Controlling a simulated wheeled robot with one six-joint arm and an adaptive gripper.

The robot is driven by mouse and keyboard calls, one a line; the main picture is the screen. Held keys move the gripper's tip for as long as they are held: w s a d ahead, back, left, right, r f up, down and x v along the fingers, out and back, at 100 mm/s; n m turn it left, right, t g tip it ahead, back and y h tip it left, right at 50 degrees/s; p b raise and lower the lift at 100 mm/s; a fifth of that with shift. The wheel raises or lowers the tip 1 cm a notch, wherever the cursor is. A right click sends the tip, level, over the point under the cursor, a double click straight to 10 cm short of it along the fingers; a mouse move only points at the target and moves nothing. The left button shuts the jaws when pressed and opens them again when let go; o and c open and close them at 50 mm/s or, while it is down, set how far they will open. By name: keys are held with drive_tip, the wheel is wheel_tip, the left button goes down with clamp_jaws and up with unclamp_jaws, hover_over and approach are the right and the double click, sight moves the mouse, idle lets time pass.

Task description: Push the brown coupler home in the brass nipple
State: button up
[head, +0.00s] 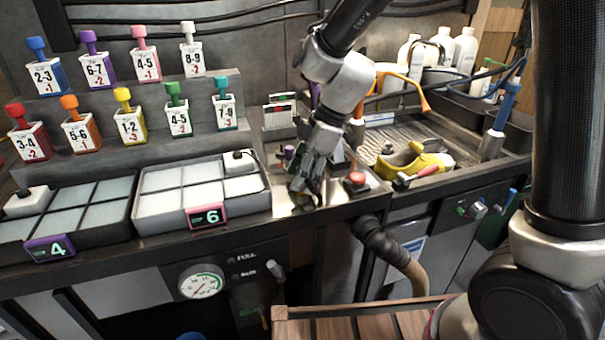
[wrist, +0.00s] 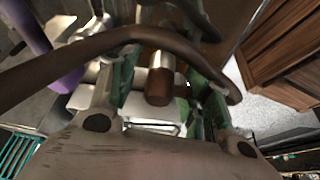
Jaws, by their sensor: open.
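My gripper (head: 303,192) is open over the front edge of the bench, left of the red button. In the wrist view its two green-edged fingers (wrist: 160,95) stand on either side of a brown cylinder, which looks like the brown coupler (wrist: 160,88). A shiny brass-coloured piece (wrist: 160,60), likely the brass nipple, lines up with its upper end. I cannot tell how deep the two sit together. The fingers appear apart from the coupler. A dark brown hose (wrist: 100,42) arches across the wrist view. In the head view my gripper hides the coupler and nipple.
A red button (head: 356,179) is close to the right of my gripper. A thick brown hose (head: 374,240) hangs from the bench front. Divided trays (head: 165,208) stand left. A wooden slatted top (head: 360,325) is below.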

drive_tip(key=v, duration=1.2)
drive_tip(key=s+d+r+m+t+h, duration=0.1)
drive_tip(key=s+d+m, duration=0.4)
drive_tip(key=d, duration=0.4)
drive_tip(key=s+d+r+m+t+h, duration=0.1)
drive_tip(key=s+d+m+t+h, duration=0.1)
drive_tip(key=s+d+m, duration=0.4)
drive_tip(key=s+d+r+m+t+h, duration=0.1)
drive_tip(key=s+d+m, duration=0.5)
drive_tip(key=d, duration=0.7)
drive_tip(key=shift+r+m+t+h, duration=0.3)
drive_tip(key=shift+m+t, duration=0.1)
drive_tip(key=shift+m, duration=0.6)
